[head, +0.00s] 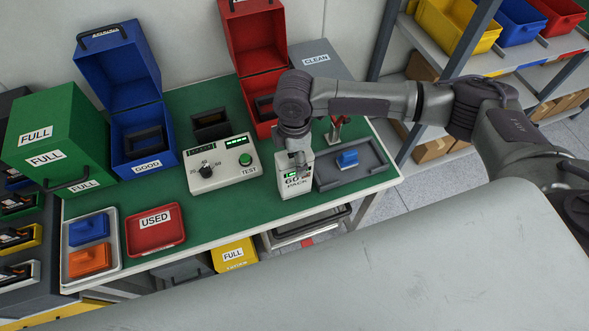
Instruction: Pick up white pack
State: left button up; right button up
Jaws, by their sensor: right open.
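The white pack (294,184), marked "60 PACK" and with a green indicator, stands upright on the green bench top (207,221), between the tester and a grey tray. My right gripper (299,166) points down at the top of the pack. It is open, and its fingers are close to the pack's upper part. Whether they touch it I cannot tell. The arm and gripper hide part of the pack's top. My left gripper is out of view.
The tester (221,166) stands left of the pack. Blue (119,60) and red (256,40) open cases stand behind. A red USED tray (155,231) lies front left.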

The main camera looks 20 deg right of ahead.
jog(key=shift+f, duration=0.5)
jog(key=shift+c, duration=0.2)
grip_shut()
jog(key=shift+r, duration=0.1)
